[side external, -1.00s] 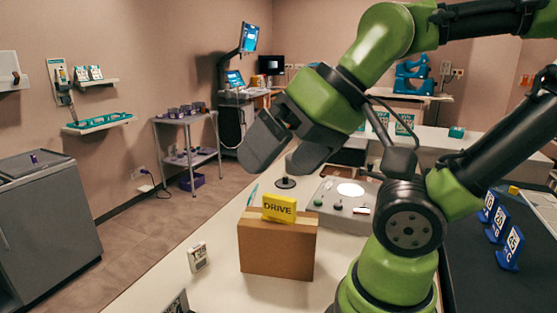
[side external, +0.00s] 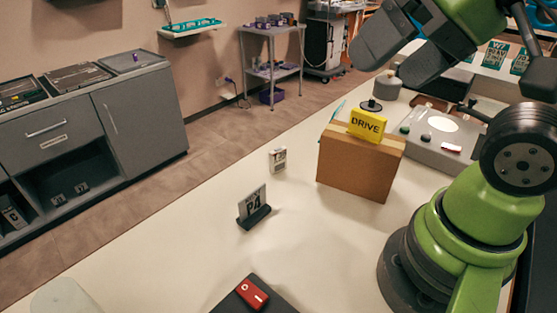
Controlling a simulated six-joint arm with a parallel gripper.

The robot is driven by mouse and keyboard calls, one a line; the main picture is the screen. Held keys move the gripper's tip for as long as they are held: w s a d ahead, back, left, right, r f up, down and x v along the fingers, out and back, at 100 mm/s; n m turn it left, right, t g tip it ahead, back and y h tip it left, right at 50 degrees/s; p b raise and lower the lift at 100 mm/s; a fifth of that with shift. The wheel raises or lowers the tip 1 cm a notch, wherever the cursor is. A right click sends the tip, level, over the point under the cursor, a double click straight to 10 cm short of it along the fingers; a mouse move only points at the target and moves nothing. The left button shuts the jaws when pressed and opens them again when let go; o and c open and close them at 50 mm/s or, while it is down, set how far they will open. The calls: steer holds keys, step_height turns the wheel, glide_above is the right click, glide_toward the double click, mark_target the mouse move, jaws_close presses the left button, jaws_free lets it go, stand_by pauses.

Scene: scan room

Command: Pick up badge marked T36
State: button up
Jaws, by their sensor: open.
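A small white badge-like block (side external: 277,159) stands on the pale table, left of the cardboard box. Its dark print is too small to read, so I cannot tell whether it says T36. A grey-white card reading 24 (side external: 252,203) stands in a dark holder nearer the camera. No readable T36 shows in this view. My gripper (side external: 391,62) is at the upper right, open, with its dark fingers raised above the table and apart from the box. Nothing shows between the fingers.
A yellow block marked DRIVE (side external: 367,125) sits on a cardboard box (side external: 358,170). A grey panel with buttons (side external: 437,133) stands behind it. A red switch (side external: 252,293) is at the front. Grey cabinets (side external: 125,125) stand left. The table's left front is mostly clear.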

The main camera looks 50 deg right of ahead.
steer(key=c, duration=0.4)
steer(key=n+g+h, duration=0.1)
steer(key=g+h, duration=0.1)
steer(key=g, duration=0.3)
glide_above(279, 150)
steer(key=s+a, duration=0.1)
steer(key=s, duration=0.2)
step_height(279, 150, down, 14)
steer(key=shift+n+g, duration=0.4)
steer(key=f, duration=0.3)
steer(key=w+f, duration=0.1)
steer(key=f, duration=0.2)
steer(key=w+d+f, duration=0.1)
steer(key=f, duration=0.3)
steer(key=shift+w+f, duration=0.1)
steer(key=shift+w, duration=0.05)
steer(key=shift+w+f, duration=0.2)
steer(key=shift+f, duration=0.8)
steer(key=shift+w+f, duration=0.15)
steer(key=shift+f, duration=0.8)
steer(key=shift+w+f, duration=0.2)
steer(key=shift+f, duration=0.8)
